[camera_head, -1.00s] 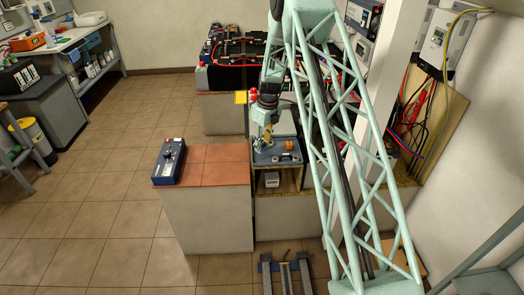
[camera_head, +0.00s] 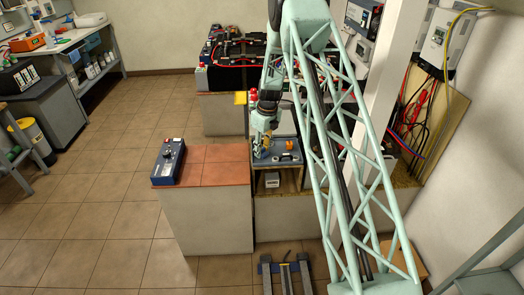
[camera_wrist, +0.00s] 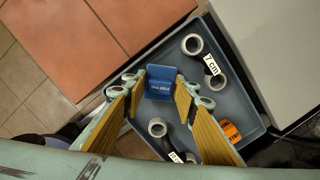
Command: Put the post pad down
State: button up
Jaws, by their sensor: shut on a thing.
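A small blue block with white lettering, which I take to be the post pad (camera_wrist: 160,78), sits between the fingertips of my gripper (camera_wrist: 160,90) in the wrist view. The gripper's yellow-padded fingers are shut on it. Behind it is a dark blue-grey tray (camera_wrist: 246,104); I cannot tell whether the pad touches the tray floor. In the head view my gripper (camera_head: 261,151) is low at the left part of the tray (camera_head: 273,162), and the pad cannot be made out there.
The tray also holds grey ring-ended pieces, one with a "7 cm" label (camera_wrist: 211,63), and an orange item (camera_wrist: 230,131). Large batteries (camera_head: 232,75) stand behind.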

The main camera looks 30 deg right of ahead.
aim_at(264, 153)
jog(key=o, duration=0.5)
jog(key=shift+s+d+r+p, duration=0.15)
jog(key=shift+r+p, duration=0.25)
jog(key=shift+r, duration=1.6)
jog(key=shift+s+r+p, duration=0.3)
jog(key=shift+r+p, duration=0.1)
jog(key=shift+r, duration=1.65)
jog(key=shift+s+d+r+p, duration=0.15)
jog(key=shift+r+p, duration=0.25)
jog(key=shift+r, duration=1.6)
